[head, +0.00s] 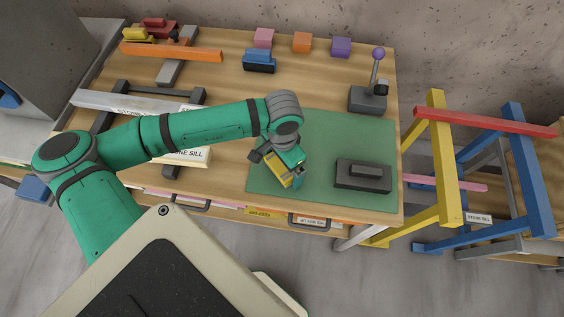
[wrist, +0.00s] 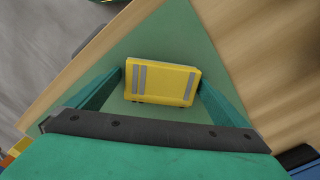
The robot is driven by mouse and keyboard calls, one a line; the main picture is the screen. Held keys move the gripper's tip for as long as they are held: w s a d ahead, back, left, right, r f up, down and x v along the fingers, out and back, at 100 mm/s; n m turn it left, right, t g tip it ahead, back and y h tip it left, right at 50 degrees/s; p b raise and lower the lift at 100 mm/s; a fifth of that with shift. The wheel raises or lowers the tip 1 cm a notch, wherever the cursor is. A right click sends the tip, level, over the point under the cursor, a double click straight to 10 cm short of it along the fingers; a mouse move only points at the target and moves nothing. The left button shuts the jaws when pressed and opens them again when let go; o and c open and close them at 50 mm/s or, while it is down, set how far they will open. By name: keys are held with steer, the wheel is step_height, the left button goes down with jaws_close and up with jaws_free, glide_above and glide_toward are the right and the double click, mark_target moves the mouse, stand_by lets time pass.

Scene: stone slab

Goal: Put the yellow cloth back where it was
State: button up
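The yellow cloth (wrist: 163,82) shows in the wrist view as a folded, block-like yellow piece with grey stripes. It fills the gap between the two fingers of my gripper (wrist: 163,88), which appear to touch its sides. In the head view my gripper (head: 279,171) is low over the green mat (head: 325,135), with the yellow cloth (head: 272,171) between its fingers. I cannot tell whether the cloth rests on the mat or is just above it. Part of it is hidden by my gripper and wrist.
A dark block with a handle (head: 363,175) lies on the mat's right. A purple-knobbed lever (head: 372,90) stands behind it. Pink (head: 264,38), orange (head: 302,42) and purple (head: 341,47) blocks line the back, a blue stamp-like piece (head: 260,60) in front. Coloured frames (head: 448,170) stand right.

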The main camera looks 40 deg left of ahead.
mark_target(282, 166)
steer(key=shift+r, duration=0.1)
step_height(282, 166, up, 12)
stand_by(0.7)
